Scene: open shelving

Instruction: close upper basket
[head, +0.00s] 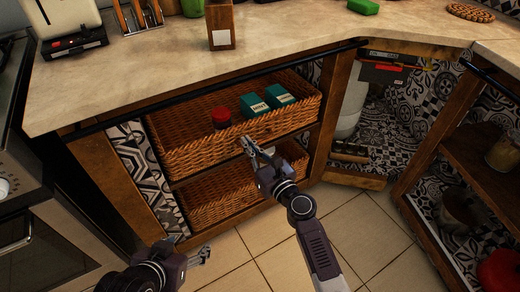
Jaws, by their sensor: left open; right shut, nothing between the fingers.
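The upper wicker basket (203,158) is in the shelf unit under the counter and stands out past the counter's front edge. It holds two teal boxes (254,106) and a red-lidded jar (221,117). My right gripper (246,143) is shut and empty, its tips at the basket's front wall near the middle. I cannot tell whether they touch it. My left gripper (203,255) is open and empty, low near the floor, in front of the lower basket and apart from both baskets.
The lower wicker basket (215,198) sits directly beneath. The counter (160,70) overhangs with a dark rail. An oven stands at left. Open corner shelving (480,160) with jars is at right. The tiled floor (350,230) in front is clear.

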